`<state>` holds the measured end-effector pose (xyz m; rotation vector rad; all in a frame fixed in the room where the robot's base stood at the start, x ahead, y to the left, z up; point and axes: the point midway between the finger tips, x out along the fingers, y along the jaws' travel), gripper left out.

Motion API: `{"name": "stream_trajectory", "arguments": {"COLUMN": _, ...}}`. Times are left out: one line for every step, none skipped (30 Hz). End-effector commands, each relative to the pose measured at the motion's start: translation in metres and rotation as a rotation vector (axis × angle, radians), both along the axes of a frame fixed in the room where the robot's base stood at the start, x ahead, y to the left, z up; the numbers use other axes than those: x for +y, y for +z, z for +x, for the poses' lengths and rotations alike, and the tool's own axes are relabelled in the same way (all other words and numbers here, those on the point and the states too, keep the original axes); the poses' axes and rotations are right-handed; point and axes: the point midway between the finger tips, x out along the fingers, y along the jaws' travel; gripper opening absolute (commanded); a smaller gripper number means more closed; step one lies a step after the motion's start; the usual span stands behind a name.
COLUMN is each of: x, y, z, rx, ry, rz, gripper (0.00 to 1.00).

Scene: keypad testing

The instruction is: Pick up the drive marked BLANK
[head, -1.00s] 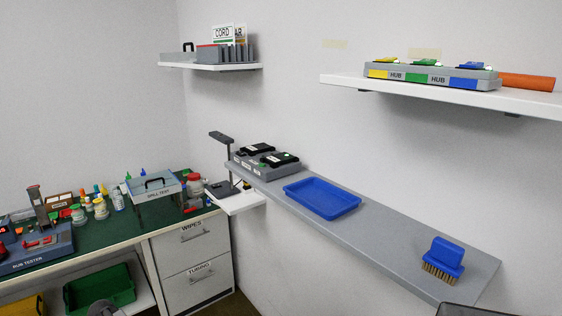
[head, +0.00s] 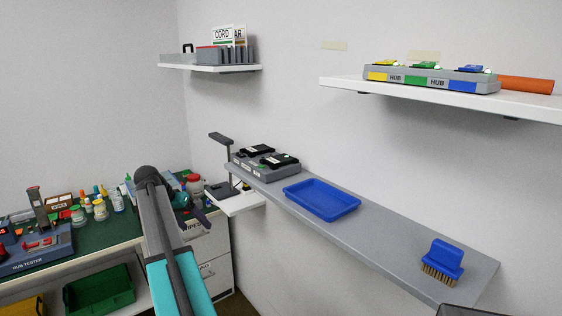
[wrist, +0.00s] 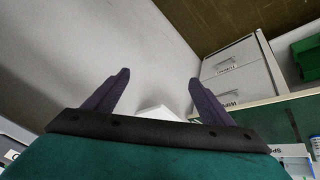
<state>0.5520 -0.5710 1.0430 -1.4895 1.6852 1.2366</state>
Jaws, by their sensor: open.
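I cannot read BLANK on anything in view. Two black items with pale labels and green marks, perhaps drives, lie on a grey dock (head: 240,165) at the back end of the grey shelf: one black item (head: 257,150) behind, one black item (head: 279,159) in front. Their labels are too small to read. My gripper (head: 198,209) is out over the corner of the green bench, left of the dock and apart from it. In the wrist view my gripper (wrist: 160,78) shows two dark fingers spread apart with nothing between them.
A blue tray (head: 322,199) and a blue brush (head: 443,261) lie on the grey shelf (head: 400,238). A small white shelf (head: 238,204) with a black stand (head: 228,160) is near my gripper. A hub row (head: 432,78) sits on the upper right shelf. Bottles crowd the green bench.

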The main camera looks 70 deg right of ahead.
Motion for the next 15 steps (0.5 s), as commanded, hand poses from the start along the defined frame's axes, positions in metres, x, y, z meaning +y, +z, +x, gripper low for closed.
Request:
{"name": "stream_trajectory", "arguments": {"x": -0.016, "y": 0.024, "z": -0.008, "rx": -0.015, "ry": -0.039, "rz": -0.025, "gripper": 0.77}}
{"name": "stream_trajectory", "arguments": {"x": -0.024, "y": 0.036, "z": -0.013, "rx": -0.022, "ry": -0.061, "rz": -0.038, "gripper": 0.77}}
{"name": "stream_trajectory", "arguments": {"x": -0.033, "y": 0.053, "z": -0.021, "rx": -0.034, "ry": -0.092, "rz": -0.056, "gripper": 0.77}}
{"name": "stream_trajectory", "arguments": {"x": -0.040, "y": 0.065, "z": -0.026, "rx": -0.040, "ry": -0.113, "rz": -0.069, "gripper": 0.77}}
{"name": "stream_trajectory", "arguments": {"x": -0.047, "y": 0.077, "z": -0.032, "rx": -0.047, "ry": -0.136, "rz": -0.082, "gripper": 0.77}}
{"name": "stream_trajectory", "arguments": {"x": -0.055, "y": 0.093, "z": -0.041, "rx": -0.057, "ry": -0.167, "rz": -0.099, "gripper": 0.77}}
{"name": "stream_trajectory", "arguments": {"x": -0.061, "y": 0.106, "z": -0.047, "rx": -0.065, "ry": -0.188, "rz": -0.113, "gripper": 0.77}}
{"name": "stream_trajectory", "arguments": {"x": -0.068, "y": 0.119, "z": -0.054, "rx": -0.072, "ry": -0.211, "rz": -0.126, "gripper": 0.77}}
{"name": "stream_trajectory", "arguments": {"x": -0.075, "y": 0.136, "z": -0.064, "rx": -0.083, "ry": -0.242, "rz": -0.145, "gripper": 0.77}}
{"name": "stream_trajectory", "arguments": {"x": -0.081, "y": 0.148, "z": -0.071, "rx": -0.090, "ry": -0.264, "rz": -0.158, "gripper": 0.77}}
{"name": "stream_trajectory", "arguments": {"x": -0.086, "y": 0.161, "z": -0.078, "rx": -0.098, "ry": -0.288, "rz": -0.171, "gripper": 0.77}}
{"name": "stream_trajectory", "arguments": {"x": -0.093, "y": 0.178, "z": -0.089, "rx": -0.107, "ry": -0.318, "rz": -0.190, "gripper": 0.77}}
{"name": "stream_trajectory", "arguments": {"x": -0.097, "y": 0.191, "z": -0.096, "rx": -0.115, "ry": -0.340, "rz": -0.204, "gripper": 0.77}}
{"name": "stream_trajectory", "arguments": {"x": -0.102, "y": 0.203, "z": -0.104, "rx": -0.122, "ry": -0.363, "rz": -0.217, "gripper": 0.77}}
{"name": "stream_trajectory", "arguments": {"x": -0.107, "y": 0.220, "z": -0.115, "rx": -0.133, "ry": -0.394, "rz": -0.235, "gripper": 0.77}}
